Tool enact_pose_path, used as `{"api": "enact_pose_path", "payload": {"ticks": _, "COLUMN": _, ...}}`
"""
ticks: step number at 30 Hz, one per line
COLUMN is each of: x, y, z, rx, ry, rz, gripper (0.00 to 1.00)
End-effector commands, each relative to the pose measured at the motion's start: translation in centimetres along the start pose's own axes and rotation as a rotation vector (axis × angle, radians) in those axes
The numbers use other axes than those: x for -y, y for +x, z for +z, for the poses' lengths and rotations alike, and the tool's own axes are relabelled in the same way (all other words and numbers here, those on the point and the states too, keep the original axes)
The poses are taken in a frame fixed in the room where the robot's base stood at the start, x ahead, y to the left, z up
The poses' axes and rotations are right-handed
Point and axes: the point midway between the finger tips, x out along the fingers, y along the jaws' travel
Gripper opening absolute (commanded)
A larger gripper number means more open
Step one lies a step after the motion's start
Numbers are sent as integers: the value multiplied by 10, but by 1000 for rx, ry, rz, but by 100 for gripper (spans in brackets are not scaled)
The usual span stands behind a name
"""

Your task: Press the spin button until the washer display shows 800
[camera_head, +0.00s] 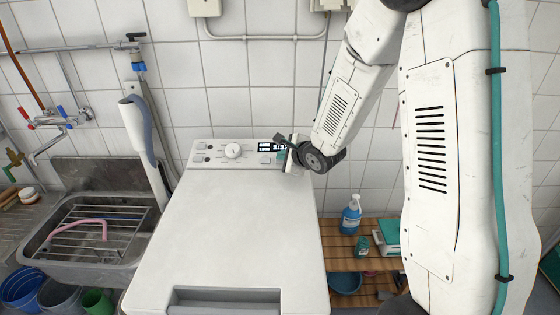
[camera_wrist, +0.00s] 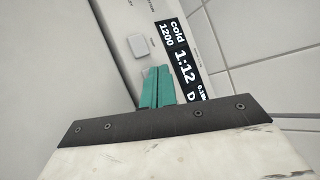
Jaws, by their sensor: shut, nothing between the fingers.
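The washer (camera_head: 235,235) is a white top-loading machine with a control panel along its back edge. Its dark display (camera_wrist: 184,62) reads "cold", "1200" and "1:12" in the wrist view; further text at its edge is cut off. The display also shows in the head view (camera_head: 268,147), partly hidden by my gripper. My gripper (camera_wrist: 157,82) has teal fingers, shut and empty, at the panel beside the display. A pale button (camera_wrist: 138,46) lies just beyond the fingertips. Another button is partly hidden at the fingertips; I cannot tell whether they touch it. The button labels are too small to read.
A round white dial (camera_head: 233,151) and several small buttons sit on the panel's left part. A sink (camera_head: 90,235) stands left of the washer. A wooden shelf (camera_head: 345,262) with a blue bottle (camera_head: 351,214) is at right. Tiled wall rises behind the panel.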

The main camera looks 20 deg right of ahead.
Motion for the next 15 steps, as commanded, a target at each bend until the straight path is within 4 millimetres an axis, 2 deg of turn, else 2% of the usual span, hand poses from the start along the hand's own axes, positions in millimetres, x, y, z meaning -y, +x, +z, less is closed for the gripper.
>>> {"api": "enact_pose_path", "payload": {"ticks": 15, "x": -3, "y": 4, "z": -3, "rx": -1, "ry": 1, "rz": 0, "gripper": 0}}
